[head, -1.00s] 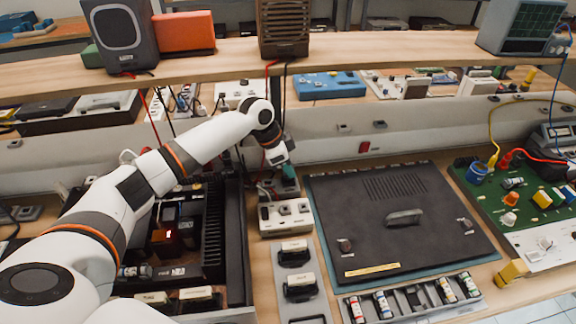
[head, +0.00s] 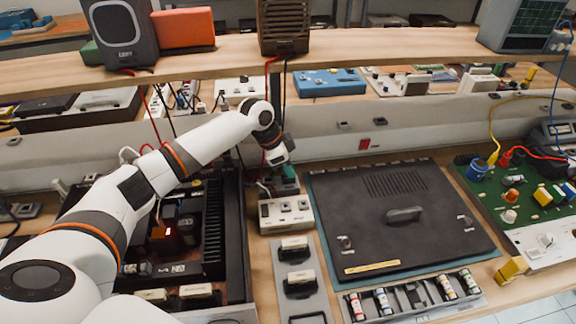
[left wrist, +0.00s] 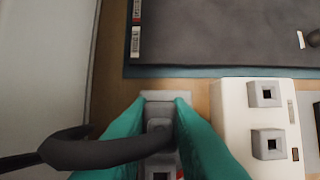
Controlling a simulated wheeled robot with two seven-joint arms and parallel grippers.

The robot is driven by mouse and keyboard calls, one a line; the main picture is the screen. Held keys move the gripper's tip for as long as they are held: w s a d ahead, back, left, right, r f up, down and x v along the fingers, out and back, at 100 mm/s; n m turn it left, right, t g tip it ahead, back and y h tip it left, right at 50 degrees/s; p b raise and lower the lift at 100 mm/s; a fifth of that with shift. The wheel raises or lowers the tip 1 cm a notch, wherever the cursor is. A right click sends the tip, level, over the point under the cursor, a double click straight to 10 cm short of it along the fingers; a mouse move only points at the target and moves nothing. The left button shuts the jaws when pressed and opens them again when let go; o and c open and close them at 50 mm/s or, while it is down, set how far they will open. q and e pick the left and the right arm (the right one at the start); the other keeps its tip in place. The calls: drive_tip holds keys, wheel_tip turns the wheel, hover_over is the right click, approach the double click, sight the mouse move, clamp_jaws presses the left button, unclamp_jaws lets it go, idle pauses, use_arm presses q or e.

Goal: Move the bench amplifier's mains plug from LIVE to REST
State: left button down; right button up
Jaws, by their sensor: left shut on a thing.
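My left gripper (head: 287,178) is behind the far end of the white socket strip (head: 285,214). In the left wrist view its teal fingers (left wrist: 160,135) are shut on a grey plug (left wrist: 159,126), with a thick dark cable (left wrist: 105,151) running off to the left. A light grey block (left wrist: 166,96) shows behind the plug; I cannot tell whether the plug is seated in it or held above it. The socket strip (left wrist: 262,112) is right of the fingers in that view, with dark square openings. No LIVE or REST lettering is readable. My right gripper is out of view.
An open black chassis (head: 212,235) lies left of the strip. A dark flat panel (head: 370,235) on a teal mat is to the right. A grey plate with cream-topped pieces (head: 298,247) is in front. A raised wooden shelf (head: 350,48) crosses behind.

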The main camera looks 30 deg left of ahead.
use_arm(q)
drive_tip(key=shift+f, duration=0.2)
idle(0.5)
drive_tip(key=c, duration=1.3)
unclamp_jaws()
drive_tip(key=shift+o, duration=0.2)
drive_tip(key=w+d+p+v, duration=0.1)
drive_tip(key=p+v, duration=0.4)
drive_tip(key=v, duration=1.1)
drive_tip(key=shift+r, duration=0.7)
drive_tip(key=shift+d, duration=0.2)
